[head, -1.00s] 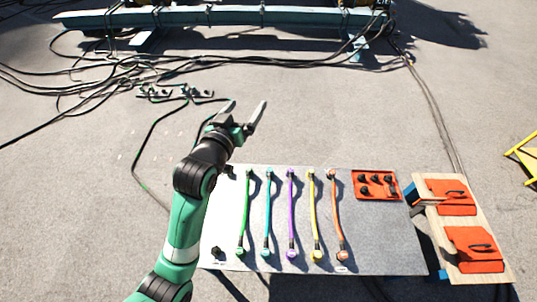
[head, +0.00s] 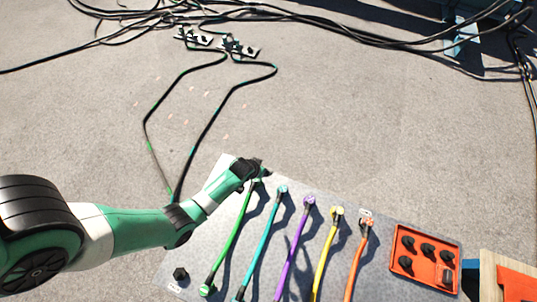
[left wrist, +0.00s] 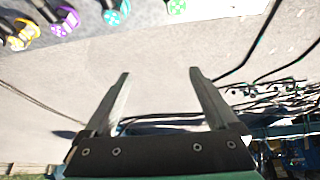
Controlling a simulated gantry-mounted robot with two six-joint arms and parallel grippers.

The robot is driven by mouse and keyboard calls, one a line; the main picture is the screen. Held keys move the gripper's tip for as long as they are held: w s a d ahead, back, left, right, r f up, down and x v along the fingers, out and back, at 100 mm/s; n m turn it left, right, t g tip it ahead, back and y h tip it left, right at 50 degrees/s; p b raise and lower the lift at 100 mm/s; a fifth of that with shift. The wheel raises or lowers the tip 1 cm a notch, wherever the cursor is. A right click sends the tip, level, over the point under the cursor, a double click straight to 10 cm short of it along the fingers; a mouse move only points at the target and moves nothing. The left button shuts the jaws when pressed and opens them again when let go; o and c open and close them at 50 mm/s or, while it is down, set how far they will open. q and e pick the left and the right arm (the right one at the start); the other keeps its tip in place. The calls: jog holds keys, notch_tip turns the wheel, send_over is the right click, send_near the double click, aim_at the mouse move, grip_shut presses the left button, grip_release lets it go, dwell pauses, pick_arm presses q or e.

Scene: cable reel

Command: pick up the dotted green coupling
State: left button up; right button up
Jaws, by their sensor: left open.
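The green cable (head: 232,232) lies on the grey board, with a coupling at each end. Its far coupling shows at the top edge of the left wrist view as a green disc with light spots (left wrist: 177,6). In the head view that end is mostly hidden by my left gripper (head: 262,168). The near green coupling (head: 206,290) has light marks and sits at the board's front. My left gripper is open and empty. In the left wrist view its fingers (left wrist: 160,74) are apart, and the spotted green coupling lies beyond the fingertips, slightly right of centre.
Teal (head: 282,190), purple (head: 309,201), yellow (head: 337,211) and orange (head: 367,222) couplings stand in a row to the right. An orange tray (head: 427,258) with black parts is further right. A black piece (head: 181,273) is at the front left. Black cables lie on the ground beyond the board.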

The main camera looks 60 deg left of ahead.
pick_arm(q)
notch_tip(320, 180, down, 5)
jog(key=s+b, duration=0.1)
jog(key=b, duration=0.1)
jog(key=g+b, duration=0.1)
jog(key=b, duration=0.2)
send_near(256, 179)
jog(key=shift+n, duration=0.4)
jog(key=b+x, duration=0.2)
jog(key=b, duration=0.1)
jog(key=b+x, duration=0.2)
jog(key=x, duration=0.1)
jog(key=shift+s+f+b, duration=0.2)
jog(key=shift+b, duration=0.2)
jog(key=shift+w+a+f, duration=0.1)
jog(key=shift+w+f, duration=0.05)
jog(key=shift+w, duration=0.05)
pick_arm(e)
notch_tip(256, 179, down, 13)
jog(key=shift+w+r+h, duration=0.15)
jog(key=shift+h, duration=0.15)
pick_arm(q)
jog(key=b+x, duration=0.5)
jog(key=shift+a+f, duration=0.1)
jog(key=shift+w+r, duration=0.1)
jog(key=shift+r, duration=0.1)
grip_shut()
pick_arm(e)
notch_tip(256, 179, down, 5)
jog(key=shift+r, duration=0.15)
